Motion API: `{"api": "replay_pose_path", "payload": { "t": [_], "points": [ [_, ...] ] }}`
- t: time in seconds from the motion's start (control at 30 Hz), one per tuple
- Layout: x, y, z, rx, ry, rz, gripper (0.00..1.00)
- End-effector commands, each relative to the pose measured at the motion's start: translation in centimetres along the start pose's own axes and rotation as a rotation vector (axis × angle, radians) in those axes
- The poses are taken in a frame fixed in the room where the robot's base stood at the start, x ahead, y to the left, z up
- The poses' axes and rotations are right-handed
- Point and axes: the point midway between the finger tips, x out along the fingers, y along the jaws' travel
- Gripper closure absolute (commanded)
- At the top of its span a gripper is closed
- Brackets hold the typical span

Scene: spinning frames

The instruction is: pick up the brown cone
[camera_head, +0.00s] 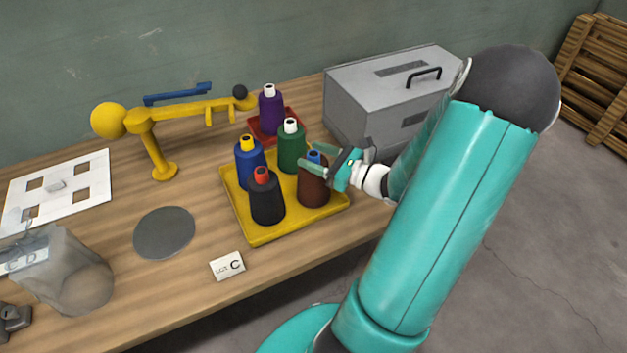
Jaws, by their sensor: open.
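The brown cone (313,190) with a blue top stands upright at the right of the yellow tray (262,237). My gripper (308,158) comes in from the right and is open, its fingers at the height of the cone's blue top. One finger passes in front of the cone's upper part and the other shows behind it. I cannot tell whether either finger touches the cone. The same tray holds a green cone (291,150), a blue cone (249,168) and a black cone (266,202), all upright.
A purple cone (270,112) stands on a red tray (262,136) behind. A grey metal box (355,108) stands close behind my gripper. The table's front edge is near.

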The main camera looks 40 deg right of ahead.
Motion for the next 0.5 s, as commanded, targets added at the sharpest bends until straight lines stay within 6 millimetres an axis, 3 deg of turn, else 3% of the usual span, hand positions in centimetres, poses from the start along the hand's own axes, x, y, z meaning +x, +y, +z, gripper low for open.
{"api": "replay_pose_path", "payload": {
  "t": [0.3, 0.5],
  "points": [
    [0.79, -0.02, 0.00, 0.000, 0.000, -0.001, 0.47],
    [0.77, -0.02, 0.00, 0.000, 0.000, -0.001, 0.86]
  ]
}}
